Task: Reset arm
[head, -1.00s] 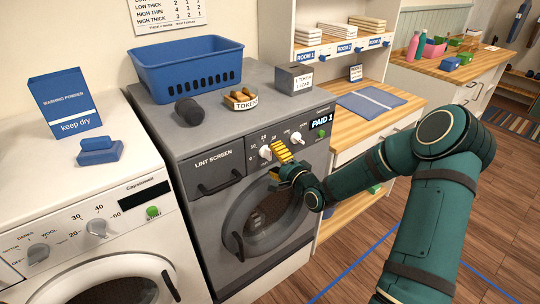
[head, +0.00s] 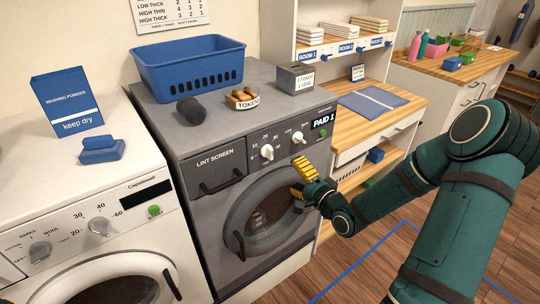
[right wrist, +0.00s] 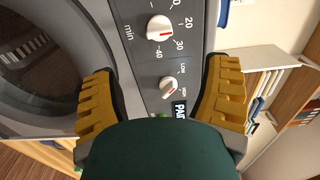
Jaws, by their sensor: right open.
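My right gripper (head: 303,180) has yellow ribbed fingers and a dark green arm. In the head view it is in front of the grey dryer (head: 190,147), at the right of its round door. In the right wrist view the two yellow fingers (right wrist: 162,97) are spread wide apart with nothing between them. Beyond them the dryer's time knob (right wrist: 160,28) and its smaller heat knob (right wrist: 168,86) show, clear of the fingers. My left gripper is in neither view.
A blue basket (head: 188,72), a dark cylinder (head: 190,110), a token dish (head: 241,98) and a grey token box (head: 296,77) stand on the dryer. A white washer (head: 70,185) is at the left. Wooden counters with shelves are at the right. The floor in front is open.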

